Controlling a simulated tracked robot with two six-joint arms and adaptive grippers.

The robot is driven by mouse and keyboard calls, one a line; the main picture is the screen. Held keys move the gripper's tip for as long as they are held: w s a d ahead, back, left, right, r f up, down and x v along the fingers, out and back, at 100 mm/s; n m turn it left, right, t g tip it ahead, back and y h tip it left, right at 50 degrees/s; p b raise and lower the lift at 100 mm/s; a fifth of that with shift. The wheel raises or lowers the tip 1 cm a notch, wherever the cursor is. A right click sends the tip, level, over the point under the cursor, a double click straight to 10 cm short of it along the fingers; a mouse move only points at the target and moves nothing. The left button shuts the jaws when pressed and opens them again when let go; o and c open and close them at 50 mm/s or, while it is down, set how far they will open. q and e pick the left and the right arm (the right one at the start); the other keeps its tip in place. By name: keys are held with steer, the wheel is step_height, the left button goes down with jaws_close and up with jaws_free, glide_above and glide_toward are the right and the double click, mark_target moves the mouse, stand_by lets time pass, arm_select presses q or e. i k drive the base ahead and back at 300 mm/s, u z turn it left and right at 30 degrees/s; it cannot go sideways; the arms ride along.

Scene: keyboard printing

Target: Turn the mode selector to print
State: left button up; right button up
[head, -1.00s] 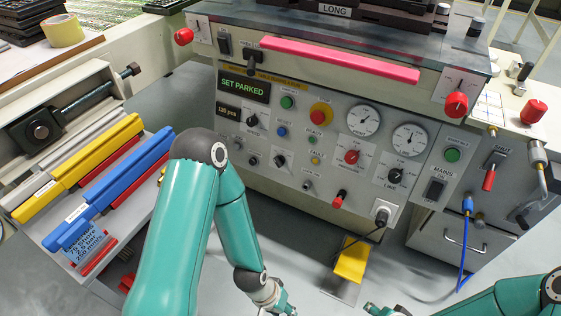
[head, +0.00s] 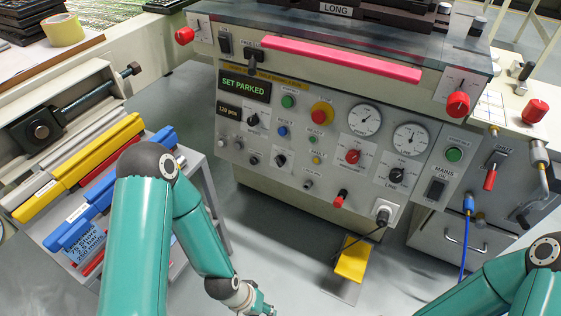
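The control panel (head: 330,187) faces me with several rotary knobs. A black knob (head: 253,120) sits below the green "SET PARKED" display (head: 244,85), and another black knob (head: 280,160) is lower down. A further black knob (head: 396,175) is under the right gauge, and a red knob (head: 353,157) is under the left one. The small labels are too blurred to tell which knob is the mode selector. My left gripper (head: 264,309) is at the bottom edge, below and apart from the panel, partly cut off; its fingers are unclear. My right gripper is out of view.
A pink bar (head: 340,60) runs above the panel. A red-topped button (head: 322,112), a red lever (head: 341,198) and a plugged cable (head: 382,215) stick out. A yellow pedal (head: 352,260) is on the floor. Blue and yellow bars (head: 85,163) lie on a rack at left.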

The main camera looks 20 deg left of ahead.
mark_target(279, 160)
steer(key=z, duration=0.05)
steer(key=k, duration=1.75)
steer(key=z, duration=0.4)
steer(key=i, duration=1)
steer(key=u, duration=0.05)
